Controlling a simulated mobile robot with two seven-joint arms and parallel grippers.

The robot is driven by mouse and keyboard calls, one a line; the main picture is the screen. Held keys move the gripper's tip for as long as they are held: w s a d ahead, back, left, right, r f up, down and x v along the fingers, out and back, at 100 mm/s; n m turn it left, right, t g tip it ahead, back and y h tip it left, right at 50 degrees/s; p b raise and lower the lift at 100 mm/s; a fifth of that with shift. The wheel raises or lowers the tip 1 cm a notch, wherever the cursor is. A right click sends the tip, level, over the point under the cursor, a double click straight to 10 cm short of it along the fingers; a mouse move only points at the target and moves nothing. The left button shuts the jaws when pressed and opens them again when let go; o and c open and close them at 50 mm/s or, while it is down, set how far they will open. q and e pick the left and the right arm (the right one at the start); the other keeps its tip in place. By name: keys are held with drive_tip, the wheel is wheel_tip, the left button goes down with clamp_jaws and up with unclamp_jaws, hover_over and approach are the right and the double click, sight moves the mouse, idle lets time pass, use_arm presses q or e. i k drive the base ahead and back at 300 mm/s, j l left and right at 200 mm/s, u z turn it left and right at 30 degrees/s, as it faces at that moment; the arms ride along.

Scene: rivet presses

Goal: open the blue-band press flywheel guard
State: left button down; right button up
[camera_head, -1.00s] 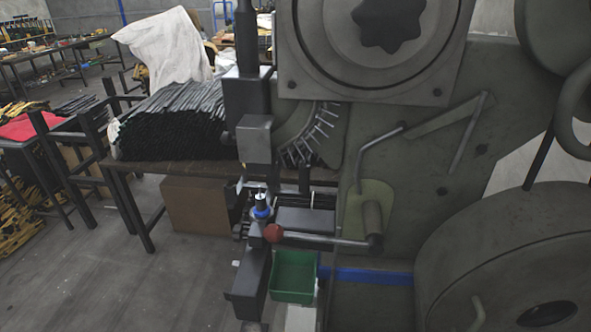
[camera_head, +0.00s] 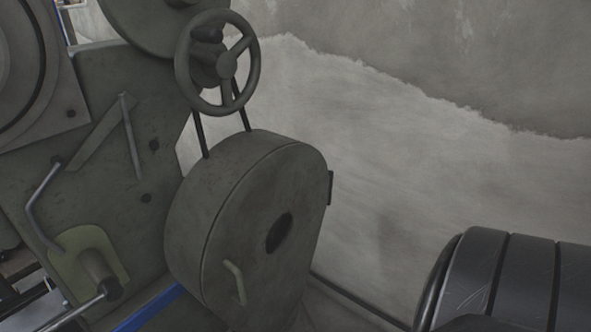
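The press fills the left half of the view, and its blue band (camera_head: 150,308) shows low on the frame. The flywheel guard (camera_head: 225,215) is a round grey-green drum cover at the middle, and it looks shut. Its front face has a dark central hole (camera_head: 279,233) and a small bent handle (camera_head: 235,282) at the lower left. A small dark block (camera_head: 330,187) sits on the right rim; I cannot tell if it is a hinge or a latch. Neither of my grippers is in view, and nothing touches the guard or its handle.
A spoked handwheel (camera_head: 227,65) stands above the guard, with belts running down to the drum. A lever rod (camera_head: 80,312) sticks out at the lower left. A rough grey wall (camera_head: 420,150) stands behind, to the right.

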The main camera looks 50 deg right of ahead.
sight(251, 289)
drive_tip(key=l+z, duration=0.1)
drive_tip(key=z, duration=1.25)
drive_tip(key=k+j+z, duration=0.1)
drive_tip(key=j, duration=0.3)
drive_tip(key=k, duration=0.1)
